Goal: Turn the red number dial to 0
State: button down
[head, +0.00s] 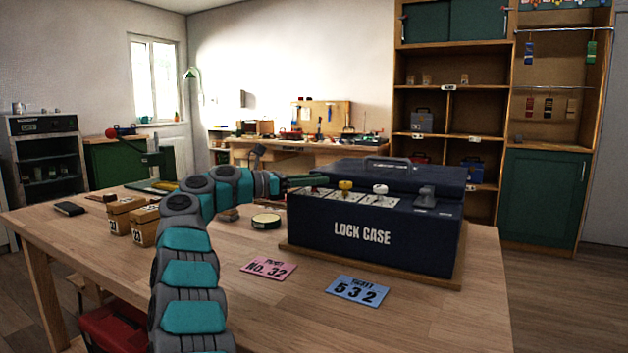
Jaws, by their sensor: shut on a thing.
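The dark blue lock case (362,236), lettered "LOCK CASE", stands on the wooden table. On its sloped top front are a yellow dial (345,185), a white dial (380,189) and a dark latch (426,194). The red number dial (314,189) is at the left end of this row, mostly hidden by my gripper (308,181). My gripper reaches in from the left and is shut on the red dial. The digit it points to is too small to read.
The table's front right is clear.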

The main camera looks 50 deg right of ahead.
dwell(0.5)
jog(key=shift+c, duration=2.4)
grip_release()
jog(key=shift+a, duration=0.1)
jog(key=v, duration=0.7)
jog(key=shift+w+a, duration=0.2)
jog(key=shift+a, duration=0.05)
